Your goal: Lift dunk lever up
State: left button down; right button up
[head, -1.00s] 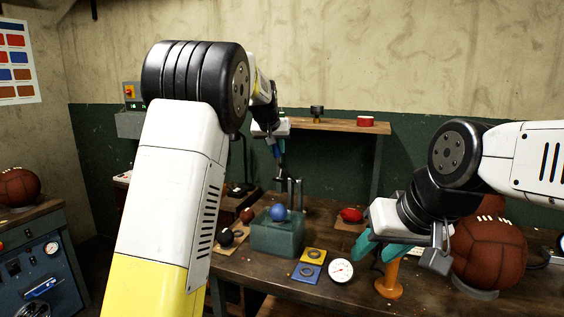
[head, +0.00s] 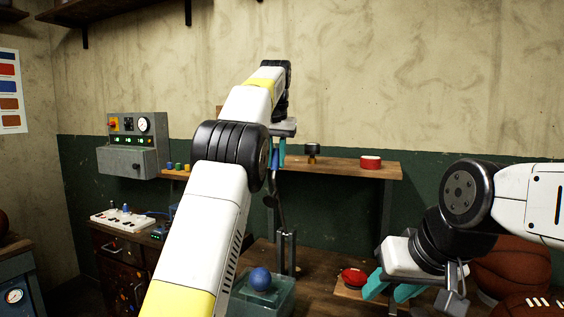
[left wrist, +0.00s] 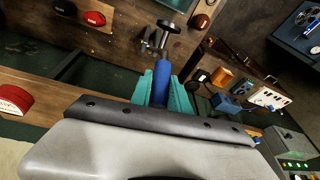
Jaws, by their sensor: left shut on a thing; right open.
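The dunk lever has a blue handle (left wrist: 161,80) on a grey metal rod (head: 279,208). In the left wrist view the handle lies between the teal fingers of my left gripper (left wrist: 162,92), which is shut on it. In the head view my left gripper (head: 276,158) is raised to about shelf height, with the rod hanging down from it to an upright metal bracket (head: 287,250). A green tank (head: 262,297) with a blue ball (head: 260,280) on top stands in front of the bracket. My right gripper (head: 389,289) is open and empty at the right, above the bench.
A red object (head: 354,277) on a wooden board lies left of my right gripper. Brown leather balls (head: 515,268) sit at the right. A wall shelf (head: 340,168) holds a red roll (head: 370,162). A grey control box (head: 137,140) hangs at the left.

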pick_arm(q)
jog(key=shift+w+f, duration=0.15)
jog(key=shift+f, duration=0.05)
jog(key=c, duration=1.3)
grip_release()
jog(key=shift+o, duration=0.2)
jog(key=shift+r, duration=0.15)
